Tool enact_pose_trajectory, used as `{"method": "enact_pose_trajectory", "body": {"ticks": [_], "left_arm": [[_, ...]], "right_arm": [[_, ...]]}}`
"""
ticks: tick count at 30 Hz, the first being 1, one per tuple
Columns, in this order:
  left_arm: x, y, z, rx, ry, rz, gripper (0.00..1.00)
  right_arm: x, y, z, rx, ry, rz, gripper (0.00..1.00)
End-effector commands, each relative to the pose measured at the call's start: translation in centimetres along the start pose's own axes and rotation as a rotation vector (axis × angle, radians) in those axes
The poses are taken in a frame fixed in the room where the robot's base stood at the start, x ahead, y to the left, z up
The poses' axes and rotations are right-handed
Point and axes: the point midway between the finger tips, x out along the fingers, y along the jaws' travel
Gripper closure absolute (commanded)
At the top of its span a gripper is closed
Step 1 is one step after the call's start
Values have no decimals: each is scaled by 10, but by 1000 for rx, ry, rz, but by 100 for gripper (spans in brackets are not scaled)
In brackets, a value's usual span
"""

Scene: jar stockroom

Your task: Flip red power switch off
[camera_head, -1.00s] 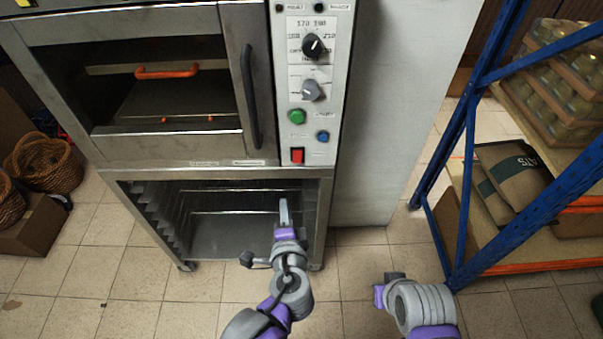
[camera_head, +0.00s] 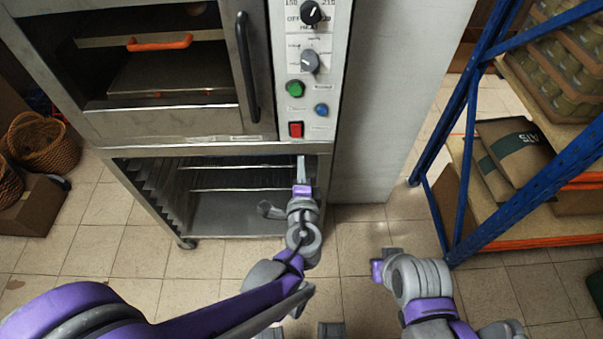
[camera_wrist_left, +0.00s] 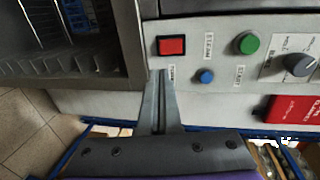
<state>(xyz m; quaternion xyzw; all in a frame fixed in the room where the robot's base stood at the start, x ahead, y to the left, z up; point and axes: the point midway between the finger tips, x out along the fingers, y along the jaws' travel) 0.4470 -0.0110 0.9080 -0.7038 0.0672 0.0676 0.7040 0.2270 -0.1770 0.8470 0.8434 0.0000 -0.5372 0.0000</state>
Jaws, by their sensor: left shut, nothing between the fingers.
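The red power switch (camera_head: 295,129) sits at the bottom of the oven's control panel (camera_head: 308,110). In the left wrist view the switch (camera_wrist_left: 171,46) is a red rocker in a black frame. My left gripper (camera_head: 301,160) is shut and empty, its fingertips just below the switch in the head view. In the left wrist view the shut fingertips (camera_wrist_left: 160,76) point at the switch with a small gap in the picture; I cannot tell whether they touch the panel. My right arm (camera_head: 420,280) shows at the lower right; its fingers cannot be made out clearly.
A green button (camera_head: 295,88), a blue button (camera_head: 321,110) and dark and grey knobs are above the switch. The oven door handle (camera_head: 247,65) is left of the panel. A blue shelf rack (camera_head: 462,130) with sacks stands right. Floor between is free.

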Motion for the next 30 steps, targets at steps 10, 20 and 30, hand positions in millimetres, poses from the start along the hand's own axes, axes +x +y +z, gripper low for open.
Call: {"method": "enact_pose_trajectory", "body": {"ticks": [10, 20, 30], "left_arm": [[68, 0, 1, 0, -2, 0, 100], [86, 0, 0, 0, 0, 0, 100], [92, 3, 0, 0, -1, 1, 100]], "right_arm": [[0, 0, 0, 0, 0, 0, 100], [0, 0, 0, 0, 0, 0, 100], [3, 0, 2, 0, -1, 0, 100]]}}
